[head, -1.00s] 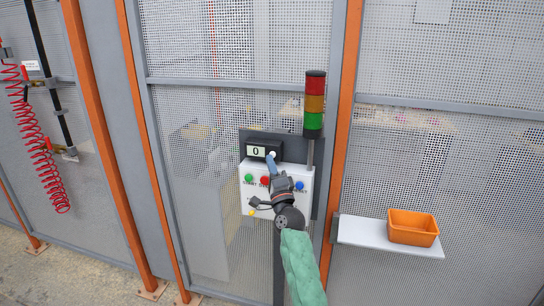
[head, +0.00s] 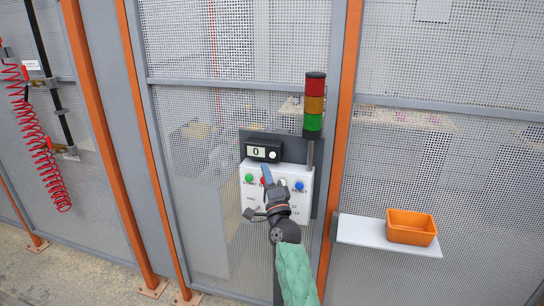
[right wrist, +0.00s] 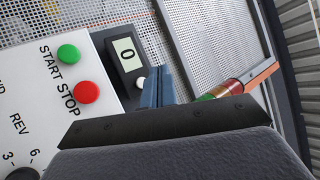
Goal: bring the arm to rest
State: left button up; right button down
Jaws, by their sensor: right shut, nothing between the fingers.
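My right gripper (head: 266,172) is shut and empty in front of the white control panel (head: 304,205), its arm coming up from below. In the right wrist view its blue-grey fingers (right wrist: 158,88) are together, beside the counter's white button. The panel has a green START button (head: 249,178), a red STOP button (right wrist: 86,92) and a blue RESET button (head: 299,185). Above it, a black counter (head: 264,150) reads 0, with a white button (head: 273,155) at its right. The gripper hides part of the panel. My left gripper is not in view.
A red, amber and green signal tower (head: 314,103) stands right of the panel. An orange bin (head: 411,227) sits on a white shelf (head: 360,233) at the right. Orange posts and perforated fence panels stand behind. A red coiled hose (head: 42,150) hangs at the left.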

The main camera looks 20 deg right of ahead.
dwell(0.5)
jog(key=a+f+n+g+y, duration=0.2)
jog(key=f+n+g, duration=0.1)
jog(key=f, duration=1)
jog(key=a+f+n+g+y, duration=0.1)
jog(key=a+f+n+g, duration=0.2)
jog(key=f, duration=1)
jog(key=s+a+f+n+g+b, duration=0.1)
jog(key=s+f+n+g, duration=0.25)
jog(key=f, duration=0.85)
jog(key=s+a+f+n+g, duration=0.15)
jog(key=s+f, duration=0.35)
jog(key=f, duration=0.7)
jog(key=s+d+f+n+g+h, duration=0.1)
jog(key=s+f+g, duration=0.3)
jog(key=s+f, duration=0.8)
jog(key=s+d+f+n+g, duration=0.1)
jog(key=s+f+n+g, duration=0.2)
jog(key=s+f, duration=0.9)
jog(key=s+d+f+n+g+h+b, duration=0.1)
jog(key=s+d+f+n+g, duration=0.1)
jog(key=s+f, duration=1)
jog(key=s+n+g, duration=0.1)
jog(key=s+g, duration=0.1)
jog(key=s, duration=0.4)
jog(key=shift+s+f+n+g+h, duration=0.2)
jog(key=shift+f+n+g+h, duration=0.1)
jog(key=shift+f+n, duration=0.1)
jog(key=shift+d, duration=0.1)
